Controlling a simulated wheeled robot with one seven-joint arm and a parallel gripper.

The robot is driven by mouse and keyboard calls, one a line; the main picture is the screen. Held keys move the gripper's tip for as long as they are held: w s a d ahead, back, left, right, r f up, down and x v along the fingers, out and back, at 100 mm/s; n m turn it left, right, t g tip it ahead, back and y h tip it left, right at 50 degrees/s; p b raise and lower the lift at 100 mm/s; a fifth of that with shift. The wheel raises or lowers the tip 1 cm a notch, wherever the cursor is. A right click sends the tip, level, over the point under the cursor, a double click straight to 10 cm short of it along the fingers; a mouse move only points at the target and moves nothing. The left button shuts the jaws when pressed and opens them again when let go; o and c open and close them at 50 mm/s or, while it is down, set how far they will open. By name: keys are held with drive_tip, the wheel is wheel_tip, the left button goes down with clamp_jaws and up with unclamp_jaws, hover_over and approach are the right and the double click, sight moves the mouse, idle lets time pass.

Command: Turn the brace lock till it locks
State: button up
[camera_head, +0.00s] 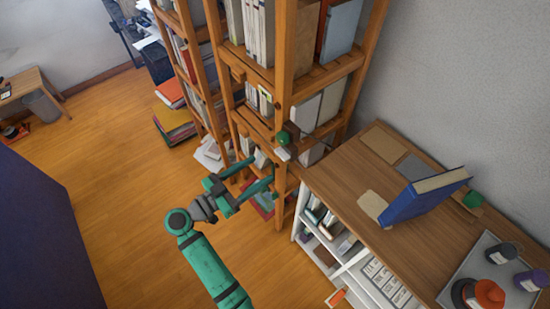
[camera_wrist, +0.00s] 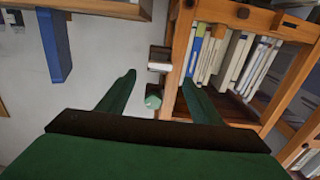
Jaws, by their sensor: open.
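A small green knob (camera_head: 283,137), which looks like the brace lock, sits on the front upright of the wooden shelf, just above a pale block (camera_head: 283,153). My gripper (camera_head: 263,169) is open and empty, to the lower left of the knob in the head view. Its two green fingers (camera_wrist: 160,80) show apart in the wrist view, and no contact with the knob is visible. I cannot tell the lock's turned position.
The wooden shelf (camera_head: 285,75) holds books and binders. At the right, a low cabinet (camera_head: 345,185) carries a blue binder (camera_head: 425,195) and a grey tray (camera_head: 470,275) with several containers. A dark panel (camera_head: 40,235) stands at far left.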

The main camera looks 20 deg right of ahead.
sight(279, 156)
drive_tip(key=x, duration=0.8)
drive_tip(key=shift+f, duration=0.1)
drive_tip(key=c, duration=1.1)
